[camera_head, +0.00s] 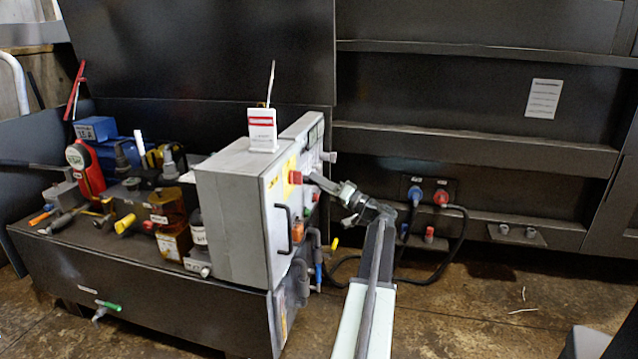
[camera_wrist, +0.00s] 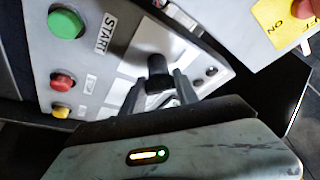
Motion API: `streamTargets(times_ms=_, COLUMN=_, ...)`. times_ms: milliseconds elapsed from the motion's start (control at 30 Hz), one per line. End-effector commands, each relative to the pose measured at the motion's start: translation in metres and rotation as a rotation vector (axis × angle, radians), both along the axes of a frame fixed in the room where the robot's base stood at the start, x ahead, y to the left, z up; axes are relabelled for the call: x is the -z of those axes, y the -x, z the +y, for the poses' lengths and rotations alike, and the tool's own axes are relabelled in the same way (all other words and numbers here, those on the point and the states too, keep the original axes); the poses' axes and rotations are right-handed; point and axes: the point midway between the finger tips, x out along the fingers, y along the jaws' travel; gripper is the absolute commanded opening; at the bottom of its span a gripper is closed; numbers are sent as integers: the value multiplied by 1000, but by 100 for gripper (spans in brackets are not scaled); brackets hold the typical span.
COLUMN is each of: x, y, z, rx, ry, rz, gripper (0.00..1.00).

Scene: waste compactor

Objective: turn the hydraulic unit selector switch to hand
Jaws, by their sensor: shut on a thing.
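The selector switch shows in the wrist view as a black knob (camera_wrist: 157,65) on a pale panel with a white label plate. My gripper (camera_wrist: 159,82) is shut on this knob, one grey finger on each side. The knob's lower part is hidden between the fingers, and I cannot read which position it points to. In the head view my gripper (camera_head: 316,181) reaches from the right to the front face of the grey control box (camera_head: 228,215). The knob itself is hidden there.
Beside the knob are a green START button (camera_wrist: 66,23), a red button (camera_wrist: 62,81) and a yellow button (camera_wrist: 61,111). A yellow ON plate (camera_wrist: 280,20) with a red button stands close at right. A black handle (camera_head: 281,228) juts from the box. Cables (camera_head: 462,235) hang behind my arm.

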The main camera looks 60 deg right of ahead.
Motion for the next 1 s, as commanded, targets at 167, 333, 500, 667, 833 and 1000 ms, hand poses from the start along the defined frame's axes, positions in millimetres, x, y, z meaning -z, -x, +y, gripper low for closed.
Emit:
streamTargets(times_ms=167, x=1, y=0, z=1, rx=-1, ry=2, rz=3, gripper=0)
streamTargets(times_ms=333, x=1, y=0, z=1, rx=0, ry=2, rz=2, gripper=58)
streamTargets(times_ms=500, x=0, y=0, z=1, rx=-1, ry=1, rz=1, gripper=58)
streamTargets(times_ms=667, x=2, y=2, z=0, rx=0, ry=0, rz=1, gripper=58)
streamTargets(times_ms=833, x=12, y=29, z=0, rx=2, ry=2, rz=1, gripper=58)
streamTargets(times_ms=1000, x=20, y=60, z=-1, rx=2, ry=1, rz=1, gripper=58)
